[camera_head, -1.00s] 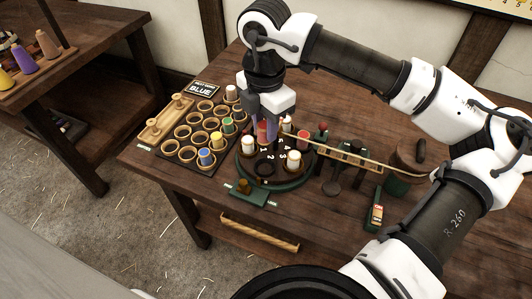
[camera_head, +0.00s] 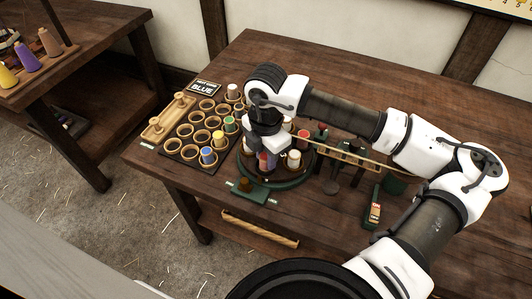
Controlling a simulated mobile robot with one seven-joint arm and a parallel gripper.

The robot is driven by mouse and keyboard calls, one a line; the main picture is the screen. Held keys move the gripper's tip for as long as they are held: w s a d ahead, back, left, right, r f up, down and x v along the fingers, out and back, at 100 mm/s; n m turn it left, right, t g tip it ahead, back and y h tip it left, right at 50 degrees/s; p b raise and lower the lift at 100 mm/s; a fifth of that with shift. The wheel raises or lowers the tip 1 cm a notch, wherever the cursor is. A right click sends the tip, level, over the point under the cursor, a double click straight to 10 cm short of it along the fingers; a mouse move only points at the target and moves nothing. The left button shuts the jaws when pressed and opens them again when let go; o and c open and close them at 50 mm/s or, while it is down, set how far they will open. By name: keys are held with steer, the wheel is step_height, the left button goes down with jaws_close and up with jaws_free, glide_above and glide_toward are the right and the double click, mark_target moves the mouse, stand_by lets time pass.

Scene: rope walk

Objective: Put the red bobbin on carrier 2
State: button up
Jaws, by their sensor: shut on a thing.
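My gripper (camera_head: 264,160) points down over the front of the round green carrier plate (camera_head: 285,184). It is shut on the red bobbin (camera_head: 263,161), which is upright and partly covered by the fingers. The bobbin is low over the plate's front carrier position. I cannot tell whether it touches the carrier, and the carrier 2 label is hidden or unreadable. A white bobbin (camera_head: 294,159) stands on the plate just right of my gripper.
A rack (camera_head: 184,155) of round holders, mostly empty, stands left of the plate. It holds a blue bobbin (camera_head: 208,155) and a green bobbin (camera_head: 230,125). A sign (camera_head: 203,87) reads BLUE. A wooden rail (camera_head: 345,154) lies right of the plate. The table's right rear is clear.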

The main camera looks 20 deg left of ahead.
steer(key=shift+f, duration=0.15)
steer(key=o, duration=1)
steer(key=shift+c, duration=0.2)
step_height(320, 180, up, 12)
steer(key=b, duration=0.2)
steer(key=shift+r, duration=0.2)
step_height(320, 180, up, 5)
steer(key=shift+p, duration=1.25)
